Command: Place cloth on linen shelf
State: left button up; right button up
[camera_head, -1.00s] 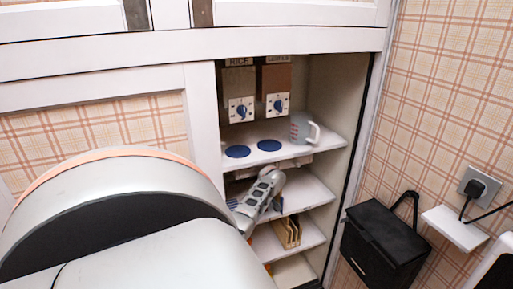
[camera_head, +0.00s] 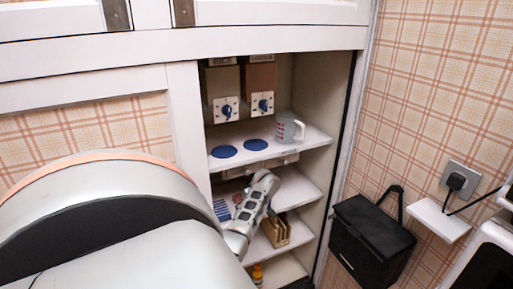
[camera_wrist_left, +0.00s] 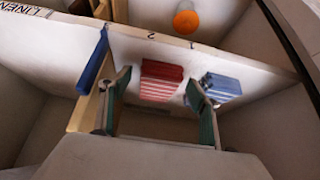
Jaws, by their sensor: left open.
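My left gripper (camera_head: 262,195) reaches into the open cabinet at the middle shelf (camera_head: 296,190). In the left wrist view my left gripper (camera_wrist_left: 158,80) is open, its green-padded fingers apart. A folded red striped cloth (camera_wrist_left: 161,80) lies on the shelf beyond the gap between the fingertips. A folded blue striped cloth (camera_wrist_left: 214,87) lies just beyond the right-hand finger. The blue striped cloth also shows left of the gripper in the head view (camera_head: 222,209). A shelf edge (camera_wrist_left: 128,31) carries a LINEN label (camera_wrist_left: 24,10) and numbers 2 and 1. My right gripper is not in view.
A mug (camera_head: 290,128) and two blue discs (camera_head: 224,152) are on the shelf above. Below are a wooden rack (camera_head: 276,232) and an orange bottle (camera_head: 257,274). A flat blue piece (camera_wrist_left: 92,60) stands beside the left-hand finger. A black box (camera_head: 370,238) is on the right wall.

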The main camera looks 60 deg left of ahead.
pick_arm(q)
jog(key=s+d+f+m+t+h, duration=0.1)
jog(key=d+f+m+t, duration=0.15)
jog(key=d+m, duration=0.45)
jog(key=d+f+m+t+h, duration=0.1)
jog(key=d+f+m+t, duration=0.15)
jog(key=d, duration=0.95)
jog(key=s+d+f+m+t, duration=0.1)
jog(key=d+f+m+t, duration=0.2)
jog(key=d, duration=0.6)
jog(key=s+d+m+t+h, duration=0.1)
jog(key=s+d+m+h, duration=0.2)
jog(key=d, duration=0.9)
jog(key=s+d+m+h, duration=0.3)
jog(key=s+d+m, duration=0.2)
jog(key=d, duration=0.7)
jog(key=s, duration=0.2)
jog(key=shift+s+d+r+t+h, duration=0.25)
jog(key=shift+s+r+t+h, duration=0.05)
jog(key=shift+s+r+t, duration=0.1)
jog(key=shift+f, duration=0.1)
